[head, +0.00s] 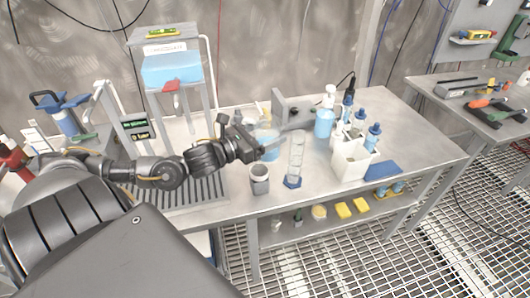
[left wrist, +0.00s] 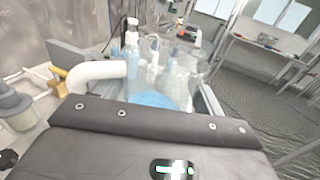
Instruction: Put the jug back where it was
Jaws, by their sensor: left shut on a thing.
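The jug (head: 268,154) is clear with blue liquid in it. It is partly hidden behind my left gripper (head: 272,146) in the head view, over the middle of the steel bench. My left gripper is shut on it. In the left wrist view the jug's clear wall (left wrist: 185,78) and blue liquid show just beyond the dark gripper body, which hides the fingertips. I cannot tell whether the jug's base touches the bench. My right gripper is not in view.
A grey cup (head: 259,180) and a clear measuring cylinder (head: 295,160) stand close in front of the jug. A white bottle rack (head: 350,160) and a blue container (head: 324,123) are to the right. A slatted drain area (head: 185,192) lies left.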

